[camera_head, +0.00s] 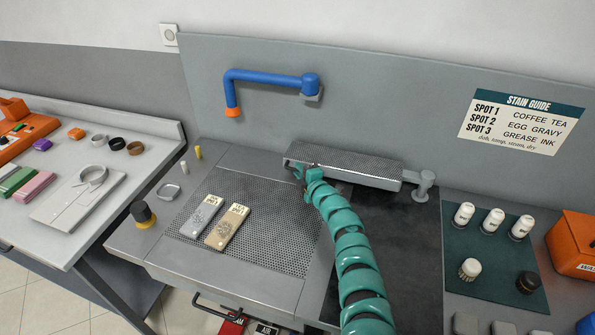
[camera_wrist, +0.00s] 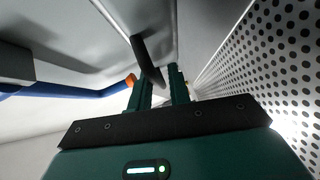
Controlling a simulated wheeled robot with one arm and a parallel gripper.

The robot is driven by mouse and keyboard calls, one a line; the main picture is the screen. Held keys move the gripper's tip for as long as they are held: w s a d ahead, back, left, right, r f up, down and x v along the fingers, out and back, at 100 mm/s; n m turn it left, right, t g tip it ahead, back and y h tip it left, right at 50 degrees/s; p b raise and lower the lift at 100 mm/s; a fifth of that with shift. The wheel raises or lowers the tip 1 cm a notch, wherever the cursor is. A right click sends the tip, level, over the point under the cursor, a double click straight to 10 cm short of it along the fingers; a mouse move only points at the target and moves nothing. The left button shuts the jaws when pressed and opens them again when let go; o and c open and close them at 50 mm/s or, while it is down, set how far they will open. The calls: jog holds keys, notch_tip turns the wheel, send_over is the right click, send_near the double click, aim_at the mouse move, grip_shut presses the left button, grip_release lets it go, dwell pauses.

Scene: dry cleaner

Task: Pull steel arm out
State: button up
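The steel arm (camera_head: 345,165) is a long perforated metal board folded along the back panel, joined to a pivot post (camera_head: 424,186) at its right end. My gripper (camera_head: 304,172) is at its left end, in front of the board. In the wrist view, my gripper's two green fingers (camera_wrist: 160,88) stand apart with a dark bar-like handle (camera_wrist: 147,58) running down between them. The perforated face (camera_wrist: 270,60) fills the right of that view. Whether the fingers press on the handle or only surround it cannot be told.
A blue pipe with an orange tip (camera_head: 270,78) sticks out above, left of the steel arm. White bottles (camera_head: 493,221) stand on a green mat at right. The dark surface before the arm is clear except for my arm.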

jog(key=shift+w+a, duration=0.35)
jog(key=shift+w, duration=0.05)
grip_shut()
jog(key=shift+s, duration=0.1)
